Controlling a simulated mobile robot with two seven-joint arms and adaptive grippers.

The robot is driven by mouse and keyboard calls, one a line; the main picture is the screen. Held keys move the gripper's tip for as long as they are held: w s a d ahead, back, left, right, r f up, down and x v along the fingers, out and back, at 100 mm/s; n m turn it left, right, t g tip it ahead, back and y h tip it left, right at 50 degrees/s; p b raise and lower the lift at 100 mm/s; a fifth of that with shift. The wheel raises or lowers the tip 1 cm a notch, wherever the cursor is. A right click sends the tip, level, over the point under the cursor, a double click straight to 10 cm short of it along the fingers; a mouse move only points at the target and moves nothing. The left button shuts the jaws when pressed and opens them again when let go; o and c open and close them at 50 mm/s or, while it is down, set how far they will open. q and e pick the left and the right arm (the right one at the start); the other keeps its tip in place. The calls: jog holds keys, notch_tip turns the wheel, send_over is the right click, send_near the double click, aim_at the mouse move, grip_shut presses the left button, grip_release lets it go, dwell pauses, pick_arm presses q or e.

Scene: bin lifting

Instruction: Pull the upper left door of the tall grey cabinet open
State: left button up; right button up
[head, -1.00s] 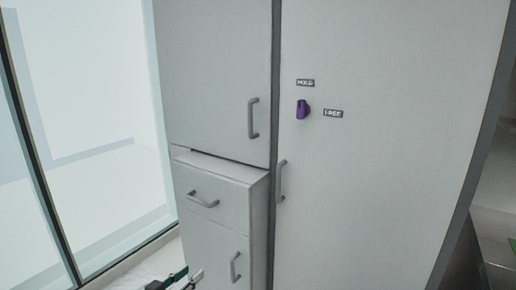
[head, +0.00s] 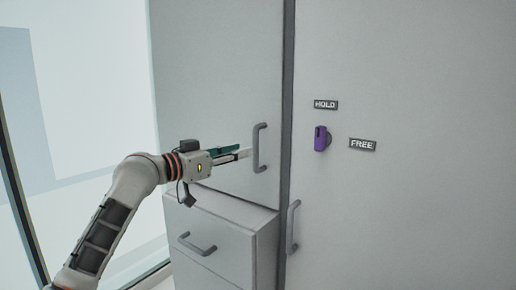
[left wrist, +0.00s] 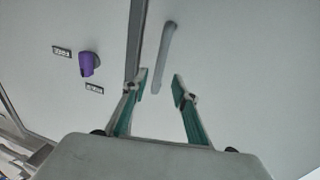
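The upper left door (head: 215,75) of the tall grey cabinet is shut, flush with the frame beside it. Its grey bar handle (head: 259,148) stands upright near the door's right edge. My left gripper (head: 242,151) reaches in from the left with its fingertips close to this handle. In the left wrist view the left gripper (left wrist: 161,86) is open with green-lined fingers apart. The handle (left wrist: 163,58) shows just beyond the gap between the fingertips, and I cannot tell whether they touch it. My right gripper is not in view.
The tall right door (head: 420,200) has its own handle (head: 293,227) and a purple knob (head: 321,139) between HOLD (head: 326,105) and FREE (head: 362,144) labels. A drawer (head: 208,253) juts out below the upper left door. A glass wall stands at the left.

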aim_at(254, 148)
pick_arm(q)
jog(key=x, duration=0.5)
jog(key=shift+d+f+b, duration=0.1)
jog(key=shift+b, duration=0.2)
jog(key=shift+w+d, duration=0.55)
jog(key=shift+w, duration=0.05)
grip_shut()
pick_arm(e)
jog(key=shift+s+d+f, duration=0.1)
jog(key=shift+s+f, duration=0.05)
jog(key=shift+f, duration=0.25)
